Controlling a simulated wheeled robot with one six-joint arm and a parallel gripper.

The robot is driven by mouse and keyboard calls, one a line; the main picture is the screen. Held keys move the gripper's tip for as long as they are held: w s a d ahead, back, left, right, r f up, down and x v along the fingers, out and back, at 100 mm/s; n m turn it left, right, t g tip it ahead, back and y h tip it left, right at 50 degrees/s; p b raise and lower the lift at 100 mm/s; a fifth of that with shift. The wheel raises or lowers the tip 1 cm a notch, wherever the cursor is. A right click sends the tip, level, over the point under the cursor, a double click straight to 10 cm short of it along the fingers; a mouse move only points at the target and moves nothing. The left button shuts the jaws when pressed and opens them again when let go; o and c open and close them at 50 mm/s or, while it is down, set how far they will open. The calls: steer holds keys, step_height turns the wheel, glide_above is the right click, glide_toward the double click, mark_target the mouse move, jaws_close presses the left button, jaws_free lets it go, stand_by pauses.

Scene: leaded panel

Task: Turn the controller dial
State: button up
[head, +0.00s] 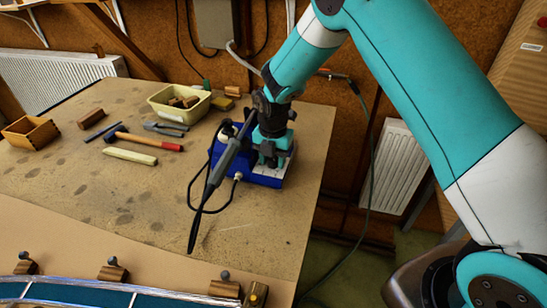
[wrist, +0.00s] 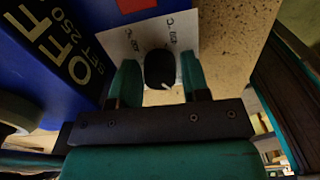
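The controller (head: 268,178) is a blue box with a pale front label, standing at the right end of the workbench. Its black round dial (wrist: 159,68) shows in the wrist view on a white label (wrist: 118,48) with handwritten marks. A short white pointer line on the dial points down and slightly right in that view. My gripper (head: 274,158) is over the controller, pointing down. The head view hides the dial.
A soldering iron (head: 222,163) with a dark cable stands just left of the controller. A cream tub (head: 178,111), a hammer (head: 150,141), a wooden box (head: 30,133) and small tools lie further left. The bench front holds a curved glass panel (head: 90,296).

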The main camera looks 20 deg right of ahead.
steer(key=c, duration=0.5)
steer(key=shift+c, duration=0.3)
